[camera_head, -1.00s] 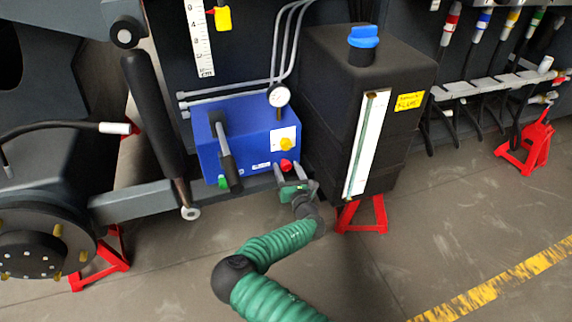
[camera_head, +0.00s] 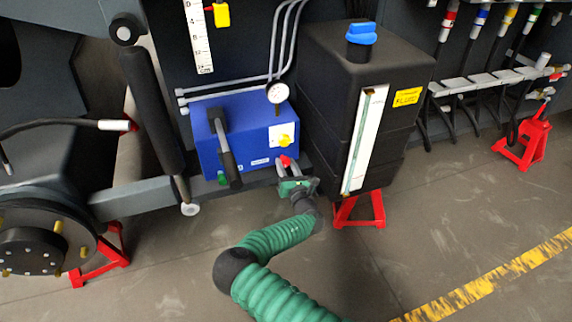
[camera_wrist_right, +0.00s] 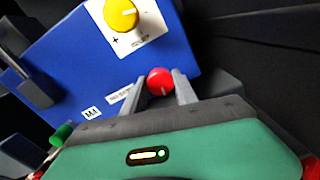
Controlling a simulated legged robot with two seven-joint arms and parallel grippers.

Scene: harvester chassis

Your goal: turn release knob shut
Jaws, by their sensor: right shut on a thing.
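The blue pump box (camera_head: 245,135) is mounted low on the chassis. The red knob (camera_head: 285,161) is on its lower right front. In the right wrist view the red knob (camera_wrist_right: 160,82) sits between the two grey fingertips. My right gripper (camera_head: 286,165) is at the knob and is shut on it. It also shows in the right wrist view (camera_wrist_right: 160,85). A yellow knob (camera_wrist_right: 121,14) with plus and minus marks is on a white plate above the red knob. A green knob (camera_wrist_right: 62,134) is at the box's lower left. My left gripper is not in view.
A black tank (camera_head: 355,110) with a blue cap (camera_head: 361,33) stands right of the box. A black-gripped lever (camera_head: 226,150) sticks out of the box's front. A pressure gauge (camera_head: 277,93) is on top. Red stands (camera_head: 360,209) hold the chassis. The floor in front is open.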

